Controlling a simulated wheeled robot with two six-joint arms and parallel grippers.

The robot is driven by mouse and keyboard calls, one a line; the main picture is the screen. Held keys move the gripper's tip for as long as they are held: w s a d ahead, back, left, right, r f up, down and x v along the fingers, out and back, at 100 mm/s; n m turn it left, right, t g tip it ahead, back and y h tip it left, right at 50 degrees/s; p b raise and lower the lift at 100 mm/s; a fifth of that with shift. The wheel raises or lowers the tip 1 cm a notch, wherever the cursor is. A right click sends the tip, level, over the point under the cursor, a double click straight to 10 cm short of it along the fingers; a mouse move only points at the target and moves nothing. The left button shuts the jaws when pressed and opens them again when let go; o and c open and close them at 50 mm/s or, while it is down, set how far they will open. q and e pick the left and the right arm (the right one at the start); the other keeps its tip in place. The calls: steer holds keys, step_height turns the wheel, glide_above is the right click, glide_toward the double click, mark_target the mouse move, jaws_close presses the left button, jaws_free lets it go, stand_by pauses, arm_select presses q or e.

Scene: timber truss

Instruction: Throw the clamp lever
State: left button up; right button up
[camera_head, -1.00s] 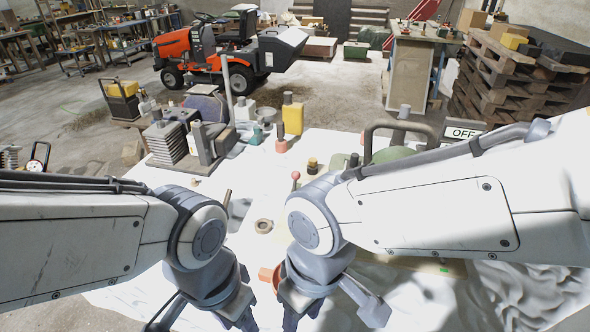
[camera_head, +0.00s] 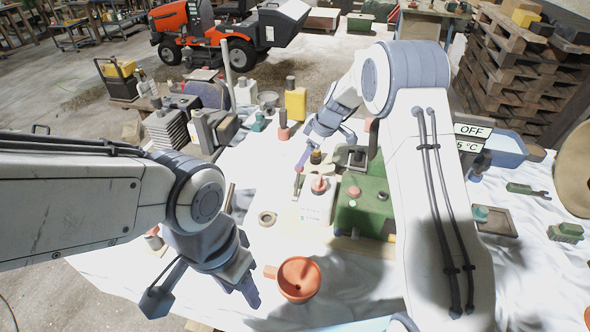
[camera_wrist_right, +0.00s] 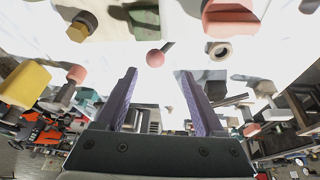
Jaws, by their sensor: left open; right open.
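A lever with a pink-red ball knob (camera_head: 298,169) on a thin dark rod stands on the white-covered table in the head view; I take it for the clamp lever. In the right wrist view its ball (camera_wrist_right: 155,57) appears just beyond the fingertips, between their lines, with no visible contact. My right gripper (camera_head: 326,149) is open and empty, reaching down close behind the lever. Its two purple fingers also show in the right wrist view (camera_wrist_right: 158,76). My left gripper (camera_head: 203,300) is open and empty over the table's front left. The lever's base is hard to make out.
A green case (camera_head: 364,205) sits right of the lever, near a white block with a red knob (camera_head: 319,185). An orange pot (camera_head: 298,279) and a ring (camera_head: 267,218) lie in front. A yellow bottle (camera_head: 295,104) and grey blocks stand behind. White cloth is clear at front left.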

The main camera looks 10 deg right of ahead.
mark_target(298, 180)
steer(key=p+x, duration=0.1)
steer(key=x, duration=0.2)
steer(key=p+x, duration=0.1)
steer(key=x, duration=0.2)
steer(key=p+x, duration=0.2)
steer(key=x, duration=0.1)
steer(key=shift+w+d+f, duration=0.2)
steer(key=shift+w+d, duration=0.1)
steer(key=shift+x, duration=0.75)
steer(key=shift+c, duration=0.2)
steer(key=c, duration=1.1)
steer(key=shift+d, duration=0.1)
jaws_close()
steer(key=shift+d, duration=0.15)
